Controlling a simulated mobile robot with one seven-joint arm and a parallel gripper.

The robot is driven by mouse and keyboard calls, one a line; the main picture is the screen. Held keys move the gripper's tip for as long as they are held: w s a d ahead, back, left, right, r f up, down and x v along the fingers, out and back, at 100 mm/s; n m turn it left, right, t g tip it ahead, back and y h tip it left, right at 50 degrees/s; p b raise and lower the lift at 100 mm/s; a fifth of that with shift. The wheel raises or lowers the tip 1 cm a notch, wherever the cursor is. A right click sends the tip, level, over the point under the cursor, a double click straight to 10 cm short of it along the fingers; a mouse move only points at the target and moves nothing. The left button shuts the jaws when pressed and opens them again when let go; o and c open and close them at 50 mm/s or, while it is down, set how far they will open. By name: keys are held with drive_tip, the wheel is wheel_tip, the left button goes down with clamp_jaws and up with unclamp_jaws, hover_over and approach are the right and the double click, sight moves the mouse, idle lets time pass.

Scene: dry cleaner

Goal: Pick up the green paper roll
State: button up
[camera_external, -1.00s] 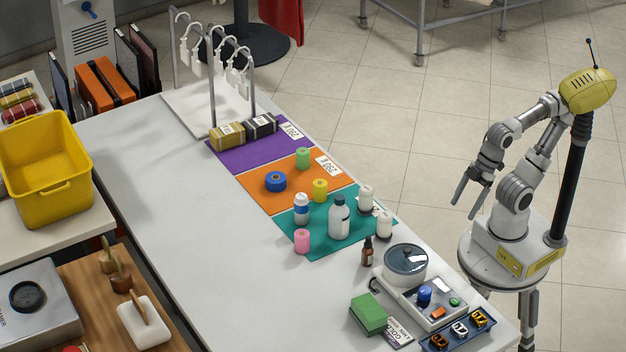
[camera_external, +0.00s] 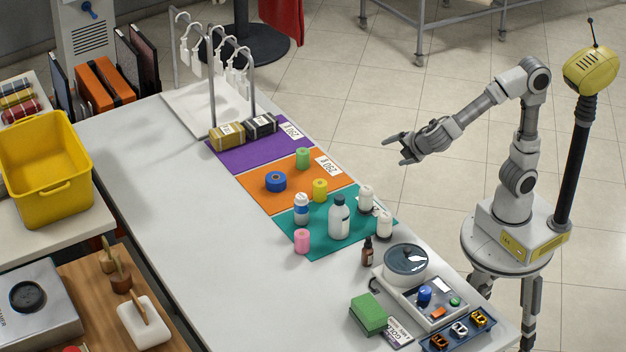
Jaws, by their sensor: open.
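The green paper roll (camera_external: 302,158) is a small upright light-green cylinder. It stands on the orange mat (camera_external: 262,198), near its back right edge and beside a price card. My gripper (camera_external: 394,147) is open and empty. In the picture it is well to the right of the green roll and apart from it, with its fingers pointing left. Nothing hides the roll.
Near the roll are a blue tape roll (camera_external: 275,181) and a yellow roll (camera_external: 320,190). The teal mat (camera_external: 318,247) holds bottles, white rolls and a pink roll (camera_external: 302,240). A hanger rack (camera_external: 212,75) stands behind. The table's left part is clear.

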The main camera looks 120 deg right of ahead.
drive_tip(key=w+d+r+n+h+p, duration=0.3)
drive_tip(key=w+d+n+h, duration=0.15)
drive_tip(key=d, duration=0.45)
drive_tip(key=n+t+h+p, duration=0.2)
drive_tip(key=n+t+p, duration=0.35)
drive_tip(key=n, duration=0.75)
hover_over(308, 157)
drive_tip(key=v, duration=0.2)
wheel_tip(308, 157, down, 3)
drive_tip(key=shift+t, duration=0.55)
drive_tip(key=f+b, duration=0.1)
drive_tip(key=f, duration=0.3)
drive_tip(key=f+b, duration=0.2)
drive_tip(key=f, duration=0.2)
drive_tip(key=shift+s+a+f, duration=0.1)
drive_tip(key=shift+s+f, duration=0.1)
drive_tip(key=shift+f, duration=0.2)
drive_tip(key=shift+w+d+r, duration=0.2)
drive_tip(key=shift+d+r, duration=0.05)
drive_tip(key=shift+d, duration=0.2)
drive_tip(key=b+x, duration=0.1)
drive_tip(key=x, duration=0.5)
drive_tip(key=shift+d, duration=0.25)
drive_tip(key=shift+r, duration=0.1)
clamp_jaws()
